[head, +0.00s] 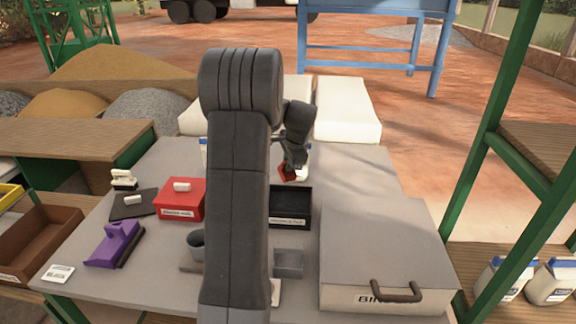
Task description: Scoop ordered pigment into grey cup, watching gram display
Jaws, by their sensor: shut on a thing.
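My gripper (291,166) is small in the head view, above the back of the table. It is shut on a small red thing (286,173), whose shape is partly hidden; I cannot tell whether it holds powder. A grey cup (196,243) stands on a flat grey plate (188,265) left of my arm, its right side hidden. An open black box (290,214) with a white label sits below my gripper in the picture. A red box (180,203) with a white-handled top stands on the left. No gram display is readable; my arm hides the middle of the table.
A small grey box (289,261) stands right of my arm. A large lidded bin (385,245) fills the table's right side.

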